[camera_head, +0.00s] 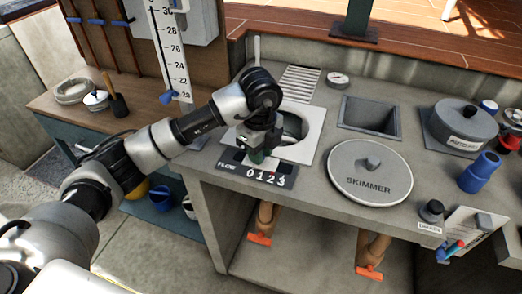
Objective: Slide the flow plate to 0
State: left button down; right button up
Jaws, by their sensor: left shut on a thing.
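The flow scale (266,177), a dark strip marked FLOW with 0, 1, 2, 3, lies on the front edge of the grey counter. Behind it is a pale square plate (313,123) around a round opening (293,124), partly hidden by my left arm. My left gripper (258,154) points down just behind the strip, above the 0 and 1. It is shut on a small greenish part, seemingly the flow plate's handle; the fingers mostly hide it. The flow plate's exact setting cannot be read. My right gripper is not in view.
A round SKIMMER lid (370,172) lies to the right, with a square opening (370,116) behind it. A grey lidded pot (462,125) and a blue cylinder (480,172) stand further right. Orange-handled valves (260,239) hang below the counter. A depth ruler (171,50) stands at left.

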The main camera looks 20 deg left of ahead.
aim_at(240, 157)
pick_arm(q)
jog(key=a, duration=0.5)
jog(key=shift+w+a, duration=0.1)
jog(key=shift+a, duration=0.05)
jog(key=shift+r, duration=0.1)
jog(key=c, duration=1.3)
grip_release()
jog(key=o, duration=0.3)
jog(key=shift+a, duration=0.1)
